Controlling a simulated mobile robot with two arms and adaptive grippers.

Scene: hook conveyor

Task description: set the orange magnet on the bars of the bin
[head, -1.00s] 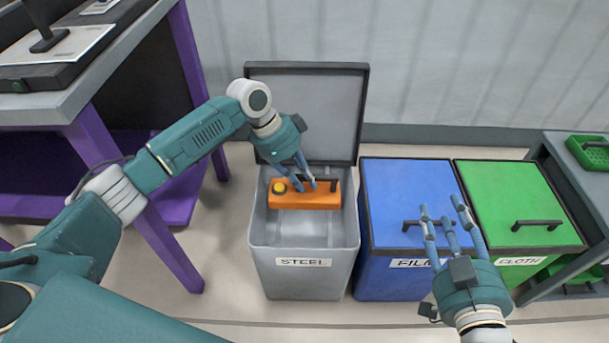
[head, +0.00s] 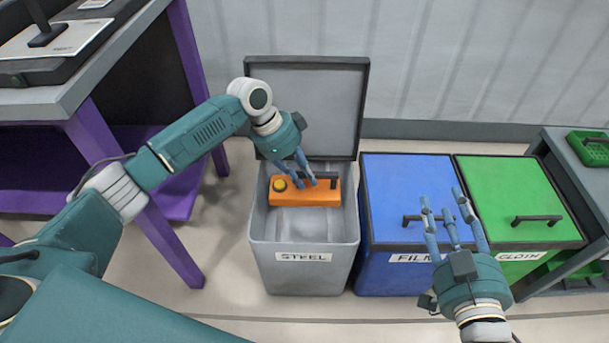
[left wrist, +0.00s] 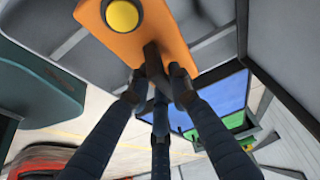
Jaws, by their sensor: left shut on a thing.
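The orange magnet (head: 305,194) is a flat block with a yellow button and a dark handle. It is in the mouth of the grey bin labelled STEEL (head: 304,272), whose lid stands open behind it. I cannot tell whether the magnet touches anything in the bin; no bars can be made out. My left gripper (head: 306,181) is shut on the magnet's handle. In the left wrist view the fingers close around the dark handle of the orange magnet (left wrist: 165,30).
A blue bin labelled FILM (head: 407,180) and a green bin labelled CLOTH (head: 515,190), both with closed lids, stand to the right. A purple-legged table (head: 85,130) is at left. A grey shelf with a green crate (head: 590,148) is at the far right.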

